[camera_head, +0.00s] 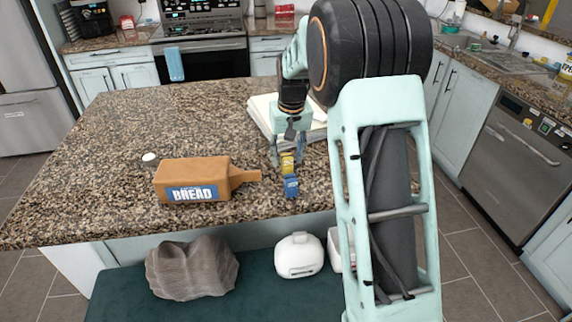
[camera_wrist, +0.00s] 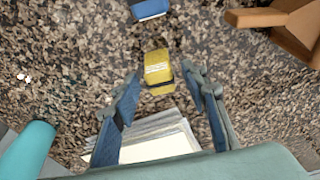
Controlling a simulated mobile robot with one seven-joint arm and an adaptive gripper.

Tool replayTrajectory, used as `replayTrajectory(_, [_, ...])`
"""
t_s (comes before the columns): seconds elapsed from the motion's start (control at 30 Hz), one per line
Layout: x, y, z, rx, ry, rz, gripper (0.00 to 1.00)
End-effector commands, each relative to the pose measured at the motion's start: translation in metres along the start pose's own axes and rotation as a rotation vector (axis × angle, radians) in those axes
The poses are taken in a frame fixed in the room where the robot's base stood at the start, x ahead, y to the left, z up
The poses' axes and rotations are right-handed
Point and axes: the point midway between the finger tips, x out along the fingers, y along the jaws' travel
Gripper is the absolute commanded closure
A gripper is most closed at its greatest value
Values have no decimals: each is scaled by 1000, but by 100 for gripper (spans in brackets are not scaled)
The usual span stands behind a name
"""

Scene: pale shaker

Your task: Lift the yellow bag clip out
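The yellow bag clip (camera_head: 287,162) lies on the granite island counter, just in front of a stack of papers. In the wrist view the yellow clip (camera_wrist: 158,70) is ahead of and between my finger lines, apart from both fingers. My gripper (camera_head: 288,160) points down over it, and in the wrist view my gripper (camera_wrist: 166,92) is open with nothing between its fingers. A blue clip (camera_head: 291,186) lies close to the yellow one, toward the front edge; it also shows in the wrist view (camera_wrist: 149,9).
A brown bread bag (camera_head: 190,181) labelled BREAD lies left of the clips, its narrow end close to them. A white book or paper stack (camera_head: 262,120) lies behind my gripper. A small white round thing (camera_head: 150,157) sits at left. The counter's left side is clear.

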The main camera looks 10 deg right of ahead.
Motion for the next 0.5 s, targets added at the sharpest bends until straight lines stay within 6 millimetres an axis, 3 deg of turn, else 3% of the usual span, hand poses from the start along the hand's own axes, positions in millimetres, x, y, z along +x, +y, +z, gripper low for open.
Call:
replayTrajectory(0.03, [0, 0, 0, 0, 0, 0, 65])
replayTrajectory(0.33, [0, 0, 0, 0, -1, 0, 98])
replayTrajectory(0.5, [0, 0, 0, 0, -1, 0, 100])
